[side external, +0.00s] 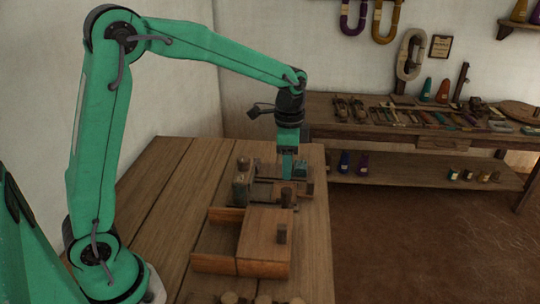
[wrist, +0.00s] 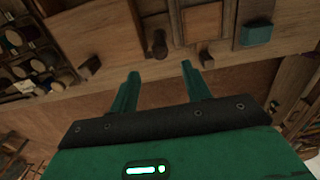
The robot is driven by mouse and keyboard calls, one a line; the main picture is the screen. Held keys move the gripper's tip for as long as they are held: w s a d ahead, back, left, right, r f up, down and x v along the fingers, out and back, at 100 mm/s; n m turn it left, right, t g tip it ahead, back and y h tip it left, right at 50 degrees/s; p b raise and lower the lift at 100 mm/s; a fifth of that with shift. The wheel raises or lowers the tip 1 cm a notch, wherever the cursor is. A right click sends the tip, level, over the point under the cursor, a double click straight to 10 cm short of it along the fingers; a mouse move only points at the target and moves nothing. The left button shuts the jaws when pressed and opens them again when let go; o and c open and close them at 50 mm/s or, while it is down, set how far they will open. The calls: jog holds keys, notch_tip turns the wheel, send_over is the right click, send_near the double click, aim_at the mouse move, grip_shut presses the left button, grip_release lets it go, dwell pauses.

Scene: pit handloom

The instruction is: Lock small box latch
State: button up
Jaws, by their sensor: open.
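A small wooden box (side external: 213,265) stands on the table, with a flat lid (side external: 265,239) over its right part and its left part open. Behind the box is a low wooden fixture with a dark round knob (side external: 286,196), which also shows in the wrist view (wrist: 158,45). I cannot tell which piece is the latch. My gripper (side external: 288,176) points down over the fixture's back part. In the wrist view, its fingers (wrist: 161,77) are apart and nothing shows between them.
Several round wooden pieces (side external: 262,299) line the front edge. A bench (side external: 400,140) with many tools stands behind, against the wall.

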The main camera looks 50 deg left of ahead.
aim_at(287, 189)
jog(key=shift+f, duration=0.15)
jog(key=shift+f, duration=3.75)
jog(key=c, duration=1)
